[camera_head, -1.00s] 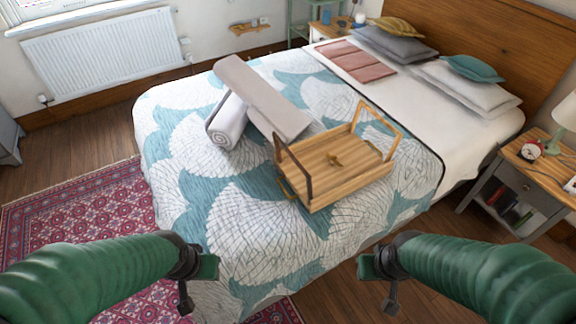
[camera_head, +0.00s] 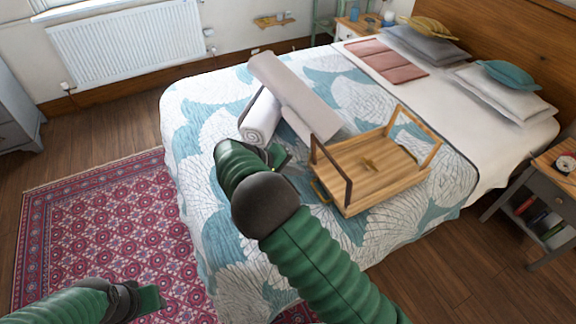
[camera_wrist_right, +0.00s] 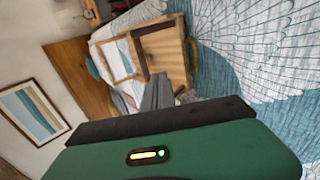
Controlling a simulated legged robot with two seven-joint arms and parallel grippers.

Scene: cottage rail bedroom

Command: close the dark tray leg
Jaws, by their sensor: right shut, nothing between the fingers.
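The wooden tray (camera_head: 385,178) lies on the bed, a small item on its base. Its dark leg (camera_head: 347,180), a dark brown frame, stands raised at the tray's left end. The light leg (camera_head: 418,130) stands raised at the far right end. My right gripper (camera_head: 280,157) is shut and empty, left of the dark leg and apart from it; my own arm hides part of it. The right wrist view shows the tray (camera_wrist_right: 168,50) and the dark leg (camera_wrist_right: 138,58) beyond the gripper's finger. My left gripper (camera_head: 150,299) is low at left, away from the tray; its jaws are unclear.
Rolled towels (camera_head: 298,95) lie on the bed just behind my right gripper. A teal and white quilt (camera_head: 210,140) covers the bed, with pillows (camera_head: 500,92) at the head. A nightstand (camera_head: 545,200) stands at right. The rug (camera_head: 95,220) and floor at left are clear.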

